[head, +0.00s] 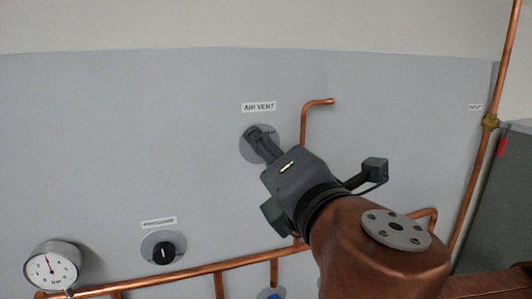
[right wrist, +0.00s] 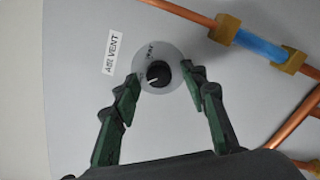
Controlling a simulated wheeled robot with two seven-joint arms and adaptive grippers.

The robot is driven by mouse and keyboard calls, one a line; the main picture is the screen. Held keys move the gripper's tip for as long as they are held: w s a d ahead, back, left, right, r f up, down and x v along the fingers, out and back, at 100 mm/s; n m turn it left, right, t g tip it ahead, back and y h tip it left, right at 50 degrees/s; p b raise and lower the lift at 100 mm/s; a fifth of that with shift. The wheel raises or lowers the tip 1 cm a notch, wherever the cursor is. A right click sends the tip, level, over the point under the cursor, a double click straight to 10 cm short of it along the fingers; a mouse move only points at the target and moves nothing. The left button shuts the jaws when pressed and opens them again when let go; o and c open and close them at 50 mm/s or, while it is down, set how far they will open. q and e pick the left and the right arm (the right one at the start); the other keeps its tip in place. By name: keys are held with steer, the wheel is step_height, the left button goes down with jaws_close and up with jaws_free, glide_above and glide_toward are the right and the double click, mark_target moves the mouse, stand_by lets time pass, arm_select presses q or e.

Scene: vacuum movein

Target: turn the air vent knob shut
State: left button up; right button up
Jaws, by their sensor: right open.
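The air vent knob (right wrist: 158,74) is a black round knob with a white pointer line, on a round grey plate (right wrist: 178,54) beside a label (right wrist: 113,53) reading AIR VENT. In the head view the label (head: 259,107) sits above the plate (head: 246,151), and my right gripper (head: 258,138) covers the knob. In the right wrist view my right gripper (right wrist: 166,82) is open, with one finger on each side of the knob and visible gaps to it. Whether the fingertips reach the knob's depth is hard to tell. My left gripper is not in view.
A second black knob (head: 164,252) with its own label sits lower left, beside a pressure gauge (head: 52,268). Copper pipes (head: 200,270) run along the bottom, and a bent pipe (head: 304,122) stands right of the vent. The panel left of the vent is clear.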

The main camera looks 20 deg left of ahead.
steer(key=v, duration=1.2)
